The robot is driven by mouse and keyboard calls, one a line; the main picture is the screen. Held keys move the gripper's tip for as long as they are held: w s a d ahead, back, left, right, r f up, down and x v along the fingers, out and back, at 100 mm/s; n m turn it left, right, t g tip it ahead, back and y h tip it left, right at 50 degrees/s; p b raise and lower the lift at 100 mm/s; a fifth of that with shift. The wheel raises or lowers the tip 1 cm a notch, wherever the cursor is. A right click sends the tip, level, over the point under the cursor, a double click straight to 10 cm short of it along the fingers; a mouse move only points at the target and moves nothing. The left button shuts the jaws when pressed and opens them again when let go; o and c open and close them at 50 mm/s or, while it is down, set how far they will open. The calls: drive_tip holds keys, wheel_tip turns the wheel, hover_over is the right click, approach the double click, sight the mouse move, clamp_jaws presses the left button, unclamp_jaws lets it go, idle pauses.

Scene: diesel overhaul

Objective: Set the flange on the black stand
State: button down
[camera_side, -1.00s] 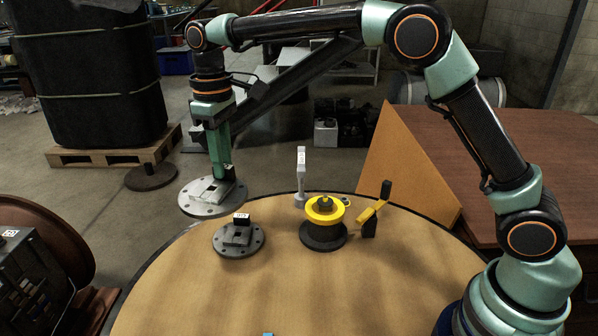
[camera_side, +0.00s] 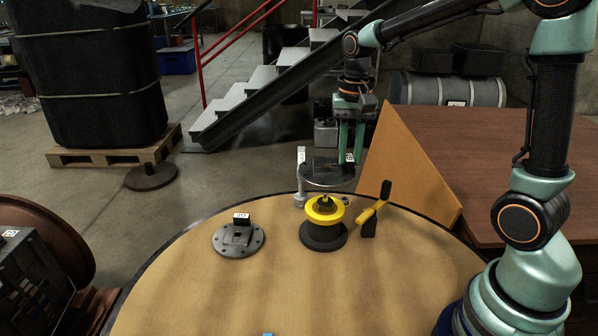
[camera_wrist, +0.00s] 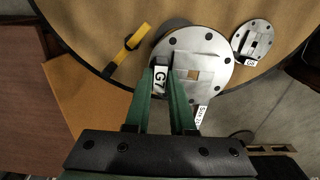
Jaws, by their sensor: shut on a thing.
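My gripper (camera_side: 350,154) is shut on the block of a round flange (camera_side: 322,175), holding it in the air. In the wrist view, my gripper (camera_wrist: 168,78) pinches the block marked G7, and the flange (camera_wrist: 215,52) shows bolt holes and a square opening. In the side view the flange appears just above and behind the black stand (camera_side: 323,236), which carries a yellow ring (camera_side: 325,209) with a dark centre post. I cannot tell whether the flange is directly over it. The flange hides most of the stand in the wrist view.
A second, smaller flange (camera_side: 238,243) with a tagged block lies left of the stand. A white tagged post (camera_side: 301,178) stands behind the stand, close to the held flange. A yellow lever with black ends (camera_side: 370,213) stands to the right. The front of the round table (camera_side: 300,290) is clear.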

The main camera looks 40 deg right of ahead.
sight(347, 177)
drive_tip(key=shift+f, duration=3.1)
drive_tip(key=shift+f, duration=1.45)
drive_tip(key=shift+c, duration=1.4)
unclamp_jaws()
drive_tip(key=shift+r, duration=4.55)
